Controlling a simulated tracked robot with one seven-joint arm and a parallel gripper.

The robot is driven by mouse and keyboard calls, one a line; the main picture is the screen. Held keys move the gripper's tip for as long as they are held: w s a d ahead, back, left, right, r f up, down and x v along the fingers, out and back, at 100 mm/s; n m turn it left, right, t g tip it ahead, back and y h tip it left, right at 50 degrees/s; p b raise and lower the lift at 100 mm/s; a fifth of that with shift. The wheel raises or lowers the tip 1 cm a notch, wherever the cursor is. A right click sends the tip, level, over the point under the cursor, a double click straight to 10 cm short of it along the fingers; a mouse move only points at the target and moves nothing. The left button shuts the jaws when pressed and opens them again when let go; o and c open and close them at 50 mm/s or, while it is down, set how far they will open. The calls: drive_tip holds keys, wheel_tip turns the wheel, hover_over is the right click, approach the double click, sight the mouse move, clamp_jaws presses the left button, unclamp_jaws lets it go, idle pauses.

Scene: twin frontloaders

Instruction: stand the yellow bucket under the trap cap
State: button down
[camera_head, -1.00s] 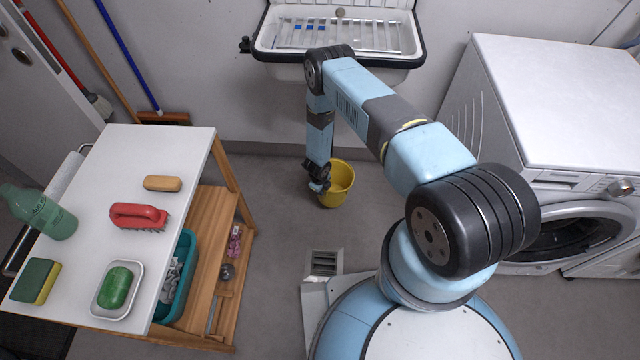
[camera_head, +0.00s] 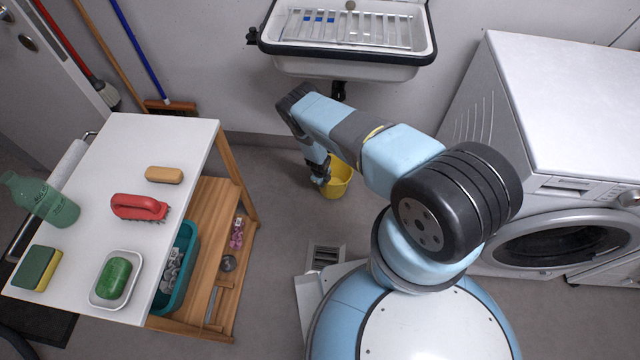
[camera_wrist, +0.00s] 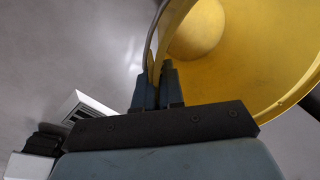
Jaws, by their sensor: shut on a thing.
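The yellow bucket (camera_head: 340,178) is low over or on the grey floor, in front of the wall below the sink. I cannot tell whether its base touches the floor. My gripper (camera_head: 320,176) is at its left side. In the wrist view the gripper's fingers (camera_wrist: 158,88) are closed on the rim of the bucket (camera_wrist: 245,70), which fills the upper right; its inside looks empty. A black trap (camera_head: 339,90) hangs under the sink, behind my arm and beyond the bucket. Its cap cannot be made out.
The white sink (camera_head: 345,66) is on the back wall. A trolley (camera_head: 110,190) with cleaning things stands at left, a washing machine (camera_head: 560,240) at right. A floor drain (camera_head: 325,258) lies in front of the bucket. Floor around the bucket is clear.

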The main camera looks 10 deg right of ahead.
drive_tip(key=shift+a+f, duration=0.1)
drive_tip(key=shift+f, duration=0.15)
drive_tip(key=c, duration=1.2)
unclamp_jaws()
drive_tip(key=shift+f, duration=0.1)
drive_tip(key=shift+c, duration=0.2)
wheel_tip(320, 180, up, 8)
drive_tip(key=shift+s+a+f, duration=0.2)
drive_tip(key=shift+s+a, duration=0.1)
drive_tip(key=shift+s, duration=0.05)
